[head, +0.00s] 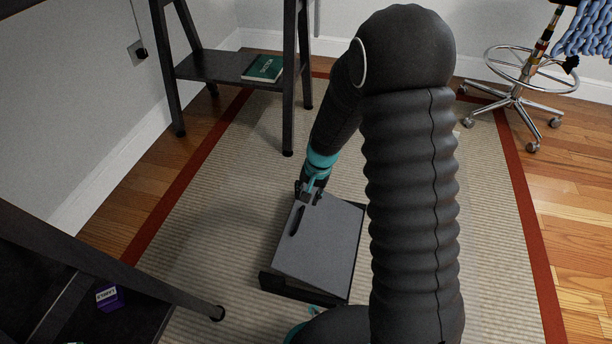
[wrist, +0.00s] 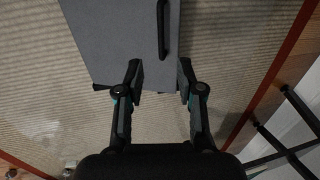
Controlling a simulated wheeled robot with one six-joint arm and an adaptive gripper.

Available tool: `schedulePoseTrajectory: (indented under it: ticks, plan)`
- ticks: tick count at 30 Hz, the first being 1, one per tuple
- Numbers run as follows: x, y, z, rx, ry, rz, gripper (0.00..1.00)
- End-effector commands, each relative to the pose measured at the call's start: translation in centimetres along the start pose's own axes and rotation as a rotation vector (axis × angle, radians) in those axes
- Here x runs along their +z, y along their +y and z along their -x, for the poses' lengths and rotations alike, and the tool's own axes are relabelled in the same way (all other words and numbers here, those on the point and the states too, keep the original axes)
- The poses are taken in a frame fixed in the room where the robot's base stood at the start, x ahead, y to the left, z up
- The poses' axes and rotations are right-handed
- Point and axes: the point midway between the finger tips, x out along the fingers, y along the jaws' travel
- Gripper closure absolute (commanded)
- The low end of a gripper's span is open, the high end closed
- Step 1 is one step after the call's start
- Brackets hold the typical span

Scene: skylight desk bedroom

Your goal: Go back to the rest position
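My gripper (head: 312,198) is low over the rug, at the far edge of a grey box with a flat lid (head: 325,245). The lid has a dark slot-like handle and appears slightly tilted over the dark box base (head: 290,290). In the wrist view my gripper (wrist: 159,76) has its two fingers wide apart, with the edge of the grey lid (wrist: 115,40) showing between and beneath them. I cannot tell whether the fingers touch the lid. My arm hides part of the rug and the box's right side.
A dark shelf stand (head: 215,66) holding a green book (head: 263,68) is at the back left. A wheeled chair base (head: 515,98) stands back right. Dark furniture (head: 120,275) with a purple box (head: 110,297) is at front left. The striped rug (head: 215,215) is clear left of the box.

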Motion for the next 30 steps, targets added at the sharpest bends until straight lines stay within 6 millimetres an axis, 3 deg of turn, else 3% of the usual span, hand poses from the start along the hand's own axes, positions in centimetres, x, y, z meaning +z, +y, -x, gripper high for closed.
schedulePoseTrajectory:
  ticks: [8,13,20,30]
  plan:
    - [0.5,0.1,0.0,0.005,-0.02,0.019,0.63]
    - [4.2,2.2,0.2,0.06,-0.131,0.106,0.63]
    - [7.1,3.6,6.0,0.085,-0.148,0.205,0.63]
    - [11.0,5.9,17.0,0.109,-0.069,0.321,0.63]
